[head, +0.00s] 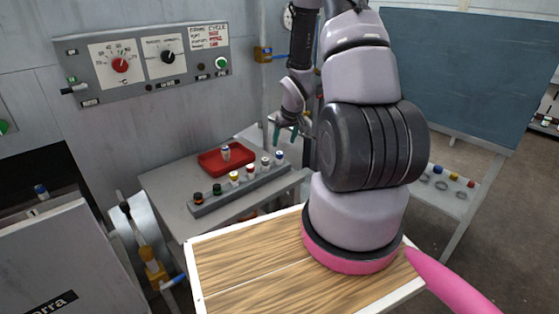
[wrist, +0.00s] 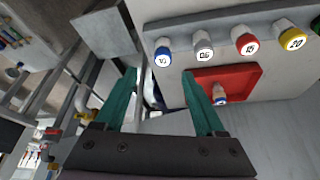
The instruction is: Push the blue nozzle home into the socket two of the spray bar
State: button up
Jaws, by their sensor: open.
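A nozzle with a white body and blue parts (head: 226,152) stands in the red tray (head: 207,167); it also shows in the wrist view (wrist: 220,93). Another blue nozzle (head: 279,158) sits at the right end of the row on the long grey bar (head: 205,208), and shows in the wrist view (wrist: 163,54). My gripper (head: 284,142) is open and empty above the right end of that bar. Its two teal fingers (wrist: 160,85) are apart with no nozzle between them. I cannot tell which part is socket two of the spray bar.
The bar also carries black, green, yellow (head: 234,177), red (head: 249,170) and white nozzles on a grey table (head: 170,190). A control panel (head: 145,62) is on the wall behind. A rack with several coloured parts (head: 446,192) stands at right.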

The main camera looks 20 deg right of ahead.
aim_at(280, 154)
jog(key=x, duration=0.4)
jog(key=shift+w+f, duration=0.1)
jog(key=shift+f, duration=0.2)
jog(key=shift+a+x, duration=0.2)
jog(key=shift+x, duration=2.55)
jog(key=shift+s, duration=0.2)
grip_shut()
